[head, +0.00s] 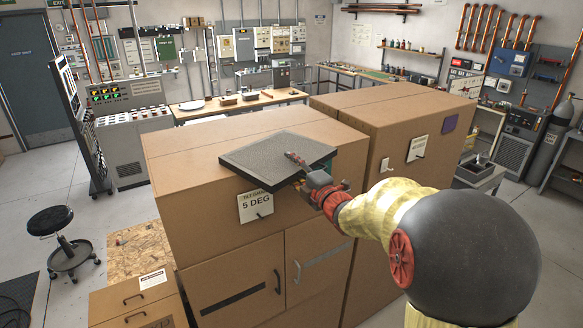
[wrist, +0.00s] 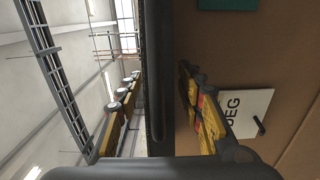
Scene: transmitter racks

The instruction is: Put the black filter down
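The black filter (head: 272,155) is a flat square panel with a grey mesh face and black rim. In the head view it is at the front top edge of the brown cabinet (head: 215,205), overhanging the front. My gripper (head: 299,172) reaches its near right edge, one finger over the top face and the other below. In the wrist view the filter's dark edge (wrist: 155,75) runs upright between the two yellow-and-red fingers, which close in on both sides. The gripper looks shut on it. I cannot tell whether the filter's underside touches the cabinet top.
A "5 DEG" label (head: 255,206) with a small handle is on the cabinet front below the filter. The cabinet top (head: 195,140) is bare left of and behind the filter. A second brown cabinet (head: 400,105) stands to the right. A stool (head: 62,240) is at left.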

